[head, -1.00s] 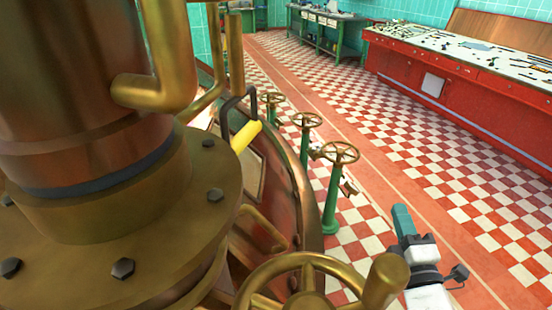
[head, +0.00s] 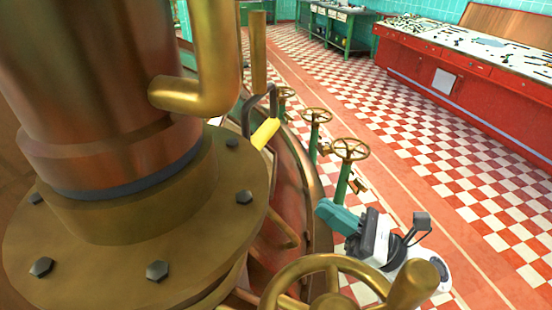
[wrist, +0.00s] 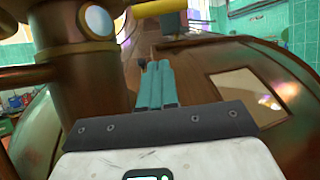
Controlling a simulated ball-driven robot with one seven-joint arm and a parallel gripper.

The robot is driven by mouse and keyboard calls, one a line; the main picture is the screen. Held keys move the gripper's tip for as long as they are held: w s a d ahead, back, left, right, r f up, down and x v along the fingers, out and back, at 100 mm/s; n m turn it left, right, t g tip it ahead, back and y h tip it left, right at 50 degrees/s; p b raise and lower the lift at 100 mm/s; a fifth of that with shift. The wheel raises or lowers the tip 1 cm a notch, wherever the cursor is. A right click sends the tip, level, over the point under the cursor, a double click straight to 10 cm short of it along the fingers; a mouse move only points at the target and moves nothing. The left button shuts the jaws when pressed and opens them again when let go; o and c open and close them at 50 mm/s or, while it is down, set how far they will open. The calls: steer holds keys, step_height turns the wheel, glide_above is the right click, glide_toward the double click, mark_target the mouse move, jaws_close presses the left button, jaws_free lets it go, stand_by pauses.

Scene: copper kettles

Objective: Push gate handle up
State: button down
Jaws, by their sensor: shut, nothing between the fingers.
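The gate handle looks to be the yellow grip (head: 265,133) on a dark bent bracket, on the copper kettle's side near the picture's middle. In the wrist view a yellow bar (wrist: 155,6) crosses the top edge, probably the same grip. My gripper (head: 322,212), with teal fingers, is right of and below the handle, apart from it, pointing left toward the kettle. In the wrist view its fingers (wrist: 157,66) are together and empty, pointing at the kettle's curved side. The handle's far end is hidden.
A large bolted copper column (head: 105,90) fills the left. A brass handwheel (head: 335,262) stands in front, close to my arm. Several small valve wheels (head: 349,149) on green posts stand beyond the gripper. A red console (head: 465,75) is at the right; checkered floor (head: 440,150) lies clear.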

mark_target(278, 121)
stand_by(0.3)
steer(key=d+r+p+x, duration=0.1)
steer(key=p+x, duration=0.5)
steer(key=x, duration=0.6)
steer(key=shift+s+a+r+p, duration=0.2)
steer(key=shift+a+r+p, duration=0.1)
steer(key=shift+r, duration=0.7)
step_height(278, 121, up, 8)
steer(key=shift+f, duration=0.25)
